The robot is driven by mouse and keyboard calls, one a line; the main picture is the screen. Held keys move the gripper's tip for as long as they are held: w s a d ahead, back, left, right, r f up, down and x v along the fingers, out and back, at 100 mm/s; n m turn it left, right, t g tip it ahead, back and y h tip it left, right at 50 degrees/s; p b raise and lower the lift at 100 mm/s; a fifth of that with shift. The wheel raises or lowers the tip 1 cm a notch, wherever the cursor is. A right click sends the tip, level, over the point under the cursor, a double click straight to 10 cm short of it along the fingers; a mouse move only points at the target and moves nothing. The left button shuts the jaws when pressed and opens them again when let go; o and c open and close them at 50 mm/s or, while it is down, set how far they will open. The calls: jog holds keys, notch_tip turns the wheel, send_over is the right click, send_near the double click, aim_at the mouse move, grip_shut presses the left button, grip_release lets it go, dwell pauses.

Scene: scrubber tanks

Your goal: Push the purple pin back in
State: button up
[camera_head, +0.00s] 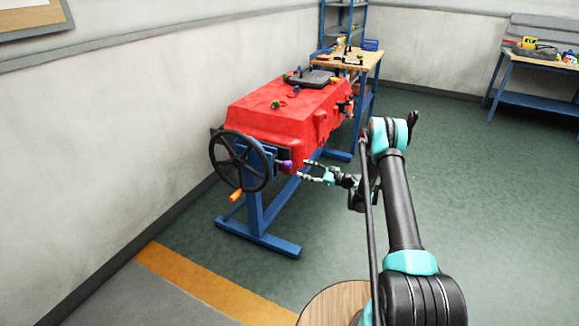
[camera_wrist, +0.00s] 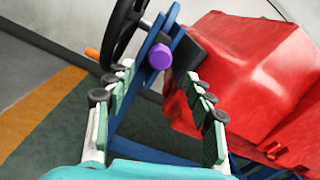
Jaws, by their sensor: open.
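The purple pin (camera_head: 285,165) sticks out at the near end of the blue stand, beside the black handwheel. In the wrist view its purple knob (camera_wrist: 160,56) is near the top middle, with a short light shaft to its left against the blue bracket. My gripper (camera_head: 305,170) is open and empty, to the right of the pin in the head view. In the wrist view my gripper (camera_wrist: 160,80) has its fingers spread, and the knob shows beyond and between the fingertips. I see no contact. How far the pin is pushed in I cannot tell.
The red tank (camera_head: 290,110) sits on the blue stand (camera_head: 262,240), just right of the pin in the wrist view. The black handwheel (camera_head: 241,161) with an orange handle (camera_head: 234,196) is left of it. A workbench (camera_head: 352,62) stands behind.

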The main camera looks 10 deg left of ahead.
aim_at(291, 165)
jog(key=x, duration=0.8)
jog(key=shift+w+a, duration=0.15)
jog(key=shift+a, duration=0.25)
jog(key=shift+c, duration=0.2)
grip_shut()
